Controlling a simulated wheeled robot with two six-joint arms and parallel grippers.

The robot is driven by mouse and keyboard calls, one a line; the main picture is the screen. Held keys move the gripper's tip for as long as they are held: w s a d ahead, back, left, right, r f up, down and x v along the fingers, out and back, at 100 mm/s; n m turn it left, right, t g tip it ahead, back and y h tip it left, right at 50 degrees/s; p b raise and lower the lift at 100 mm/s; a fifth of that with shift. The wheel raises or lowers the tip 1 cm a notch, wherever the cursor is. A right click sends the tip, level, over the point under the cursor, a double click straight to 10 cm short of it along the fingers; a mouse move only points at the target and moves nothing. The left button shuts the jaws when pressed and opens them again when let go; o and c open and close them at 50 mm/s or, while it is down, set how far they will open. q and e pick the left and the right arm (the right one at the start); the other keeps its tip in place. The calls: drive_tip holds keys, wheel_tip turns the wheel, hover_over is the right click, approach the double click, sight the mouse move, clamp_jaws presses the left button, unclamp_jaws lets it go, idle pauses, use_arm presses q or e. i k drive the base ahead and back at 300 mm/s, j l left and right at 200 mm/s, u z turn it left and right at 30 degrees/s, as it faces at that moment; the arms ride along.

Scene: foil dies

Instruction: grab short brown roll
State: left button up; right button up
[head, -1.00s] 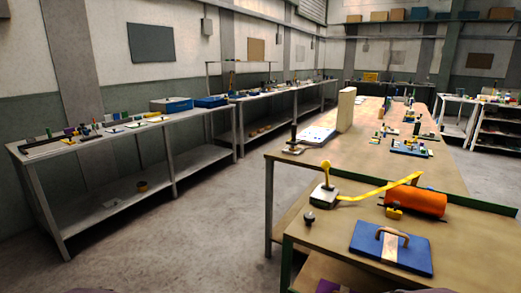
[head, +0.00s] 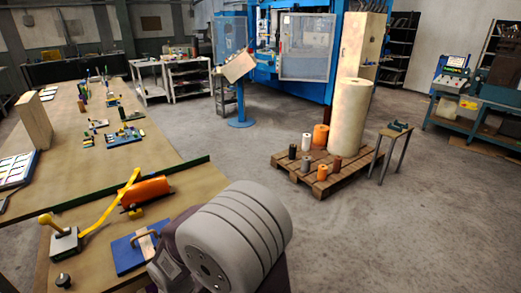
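A small brown roll (head: 337,165) stands upright at the front right of a wooden pallet (head: 349,179) on the floor, right of the middle of the head view. It is short and stands before the tall cream roll (head: 350,117). A small orange roll (head: 322,173) is just left of it. A grey roll (head: 306,164), a black roll (head: 292,152), a white roll (head: 307,142) and a larger orange roll (head: 321,136) stand on the same pallet. Neither gripper is in view; a thick grey link of my arm fills the bottom middle.
A small stool (head: 391,135) stands close to the pallet's right. A workbench (head: 150,162) with an orange cylinder (head: 147,190) and a blue board (head: 136,252) is at the left. A blue machine (head: 300,45) stands behind.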

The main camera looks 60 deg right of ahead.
sight(338, 162)
drive_tip(key=z, duration=2.35)
